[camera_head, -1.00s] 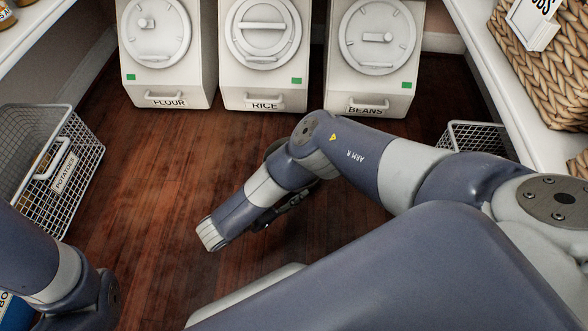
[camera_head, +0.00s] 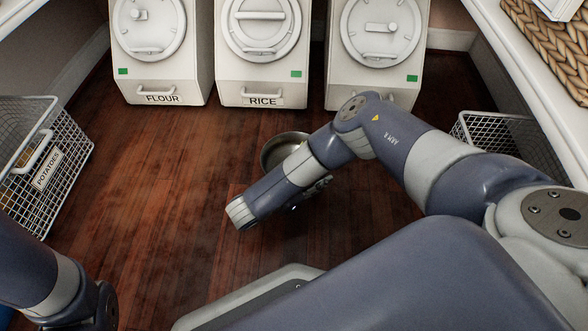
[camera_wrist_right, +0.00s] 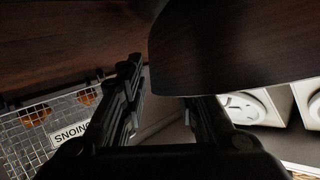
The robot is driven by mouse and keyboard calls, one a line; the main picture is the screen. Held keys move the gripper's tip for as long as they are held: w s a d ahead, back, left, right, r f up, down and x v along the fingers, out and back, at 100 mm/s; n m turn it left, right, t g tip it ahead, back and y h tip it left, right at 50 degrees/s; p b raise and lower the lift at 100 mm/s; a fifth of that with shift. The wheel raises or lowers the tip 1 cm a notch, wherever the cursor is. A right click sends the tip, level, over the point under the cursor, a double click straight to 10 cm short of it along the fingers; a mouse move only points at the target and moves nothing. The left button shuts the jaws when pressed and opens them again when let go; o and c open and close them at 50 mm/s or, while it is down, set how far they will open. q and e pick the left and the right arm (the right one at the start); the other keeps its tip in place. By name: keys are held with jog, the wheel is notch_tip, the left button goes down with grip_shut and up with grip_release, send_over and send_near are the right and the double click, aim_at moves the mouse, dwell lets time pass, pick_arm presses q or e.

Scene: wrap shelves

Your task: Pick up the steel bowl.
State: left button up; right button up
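The steel bowl (camera_head: 287,146) is on the wooden floor in front of the rice bin, partly hidden behind my right forearm in the head view. In the right wrist view a dark rounded surface reflecting wood, which looks like the bowl (camera_wrist_right: 235,45), fills the upper right. My right gripper (camera_wrist_right: 163,100) is open, with its fingers apart close to the edge of that surface; I cannot tell whether they touch it. In the head view the right gripper (camera_head: 315,188) is mostly hidden under my wrist, beside the bowl. My left arm shows at the lower left, without its gripper.
Flour (camera_head: 162,98), rice (camera_head: 262,101) and beans bins stand at the back. A wire potatoes basket (camera_head: 45,170) is at left, another wire basket (camera_head: 490,130) at right. A white shelf (camera_head: 535,75) runs along the right. The floor left of the bowl is clear.

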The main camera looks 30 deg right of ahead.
jog(key=shift+c, duration=0.3)
grip_shut()
jog(key=shift+r, duration=0.1)
